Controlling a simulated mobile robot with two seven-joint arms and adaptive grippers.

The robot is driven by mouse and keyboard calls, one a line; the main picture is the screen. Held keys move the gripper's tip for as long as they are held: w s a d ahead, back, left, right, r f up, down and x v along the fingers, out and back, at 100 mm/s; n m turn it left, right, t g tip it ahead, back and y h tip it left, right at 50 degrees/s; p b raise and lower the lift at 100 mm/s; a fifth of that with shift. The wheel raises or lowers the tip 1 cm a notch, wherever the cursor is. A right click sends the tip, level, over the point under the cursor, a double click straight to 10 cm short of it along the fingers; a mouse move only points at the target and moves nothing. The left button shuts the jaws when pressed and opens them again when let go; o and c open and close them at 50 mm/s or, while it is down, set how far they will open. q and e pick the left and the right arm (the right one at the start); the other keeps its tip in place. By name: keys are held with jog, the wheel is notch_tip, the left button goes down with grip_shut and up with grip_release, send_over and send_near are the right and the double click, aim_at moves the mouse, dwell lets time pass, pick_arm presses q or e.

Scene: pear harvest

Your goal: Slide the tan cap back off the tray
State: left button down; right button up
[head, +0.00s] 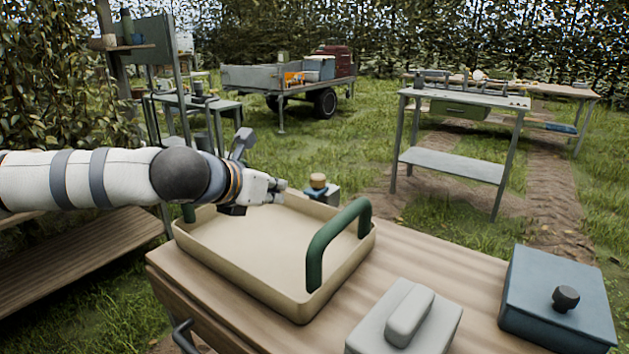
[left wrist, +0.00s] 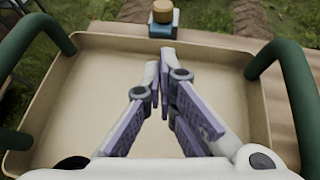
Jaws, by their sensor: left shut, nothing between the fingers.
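The tan tray (head: 263,240) with green handles lies on the wooden table, and its floor looks bare. A small round tan cap (head: 318,181) sits on top of a small blue-grey block (head: 327,195) just beyond the tray's far rim. The cap also shows at the top of the left wrist view (left wrist: 163,11), above the fingertips. My left gripper (head: 279,191) is shut and empty over the far part of the tray, with its tips pointing toward the block. In the left wrist view its fingers (left wrist: 160,70) meet short of the block. My right gripper is out of view.
A grey lidded box (head: 405,320) and a blue box with a dark knob (head: 558,290) stand right of the tray. The tray's right green handle (head: 330,240) rises as an obstacle. A grey table (head: 460,130) and trailer stand beyond on the grass.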

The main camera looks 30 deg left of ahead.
pick_arm(q)
jog(key=b, duration=0.3)
send_near(313, 189)
jog(key=f, duration=0.2)
jog(key=w+f, duration=0.1)
jog(key=f, duration=0.1)
jog(key=w, duration=0.1)
jog(key=w+r, duration=0.1)
jog(key=w, duration=0.1)
jog(key=shift+w+a+b, duration=0.1)
jog(key=shift+w+b, duration=0.05)
jog(key=shift+b, duration=0.15)
jog(key=shift+w+r, duration=0.2)
jog(key=shift+w, duration=0.05)
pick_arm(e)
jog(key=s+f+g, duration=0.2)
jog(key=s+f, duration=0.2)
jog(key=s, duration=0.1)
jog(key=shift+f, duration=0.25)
